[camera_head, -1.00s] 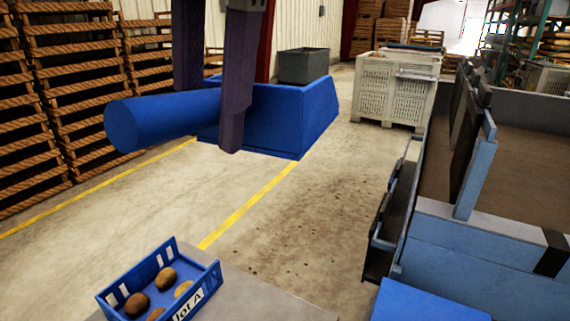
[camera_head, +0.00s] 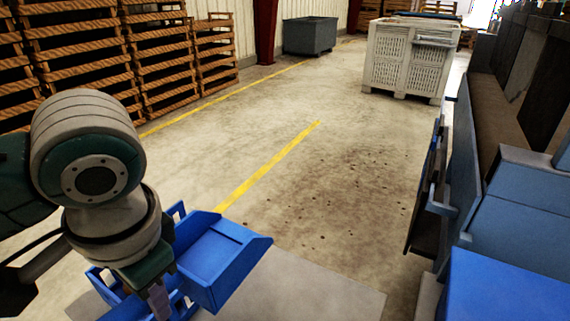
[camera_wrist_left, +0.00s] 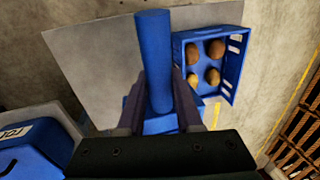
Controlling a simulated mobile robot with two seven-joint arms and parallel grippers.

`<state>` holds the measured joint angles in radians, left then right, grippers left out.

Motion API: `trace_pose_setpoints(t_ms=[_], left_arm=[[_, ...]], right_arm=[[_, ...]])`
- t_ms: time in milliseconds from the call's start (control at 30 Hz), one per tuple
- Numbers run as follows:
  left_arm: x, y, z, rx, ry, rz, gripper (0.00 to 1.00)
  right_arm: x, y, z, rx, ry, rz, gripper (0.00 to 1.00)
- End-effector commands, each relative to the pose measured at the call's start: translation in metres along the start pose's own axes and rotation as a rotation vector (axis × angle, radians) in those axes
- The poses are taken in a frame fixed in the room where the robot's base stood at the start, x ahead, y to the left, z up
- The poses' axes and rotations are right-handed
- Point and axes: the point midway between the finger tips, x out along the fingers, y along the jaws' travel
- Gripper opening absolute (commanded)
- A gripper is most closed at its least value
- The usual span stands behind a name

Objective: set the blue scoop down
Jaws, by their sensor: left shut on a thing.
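The blue scoop (camera_head: 224,258) is low in the head view, in front of part of the blue potato crate (camera_head: 101,284). My left gripper (camera_head: 160,301) is shut on its round handle, which shows between the fingers (camera_wrist_left: 158,95) in the left wrist view as a blue handle (camera_wrist_left: 154,50). There the crate (camera_wrist_left: 233,75), holding several brown potatoes, lies just right of the handle. The scoop's body is mostly hidden there. I cannot tell whether the scoop touches the grey table (camera_head: 320,292). My right gripper is out of view.
The table has bare grey room right of the scoop. Another blue crate with a label (camera_wrist_left: 18,131) shows at lower left in the wrist view. Blue-grey machinery (camera_head: 520,225) stands at the right. Pallets (camera_head: 75,50) and a white bin (camera_head: 410,58) stand farther back.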

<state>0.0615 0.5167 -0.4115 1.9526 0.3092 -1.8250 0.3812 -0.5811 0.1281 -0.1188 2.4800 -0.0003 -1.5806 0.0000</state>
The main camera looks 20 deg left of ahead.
Motion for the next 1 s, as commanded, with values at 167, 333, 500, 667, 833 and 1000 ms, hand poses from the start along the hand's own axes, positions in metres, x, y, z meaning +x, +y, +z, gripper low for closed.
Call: trace_pose_setpoints(t_ms=[167,333,500,667,833,1000], left_arm=[[0.024,-0.003,0.009,-0.009,-0.002,0.001,0.0],[0.072,0.007,0.011,-0.008,-0.005,0.001,0.0],[0.121,0.017,0.012,-0.008,-0.004,0.001,0.0],[0.153,0.024,0.012,-0.007,-0.001,0.002,0.0],[0.165,0.026,0.012,-0.007,0.0,0.002,0.0],[0.193,0.033,0.013,-0.007,-0.002,0.002,0.0]], right_arm=[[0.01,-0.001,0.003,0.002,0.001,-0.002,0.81],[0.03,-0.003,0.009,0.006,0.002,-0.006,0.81],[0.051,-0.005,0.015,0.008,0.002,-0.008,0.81],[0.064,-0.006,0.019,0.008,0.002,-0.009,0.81],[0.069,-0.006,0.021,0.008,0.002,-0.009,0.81],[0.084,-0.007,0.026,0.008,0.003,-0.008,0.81]])
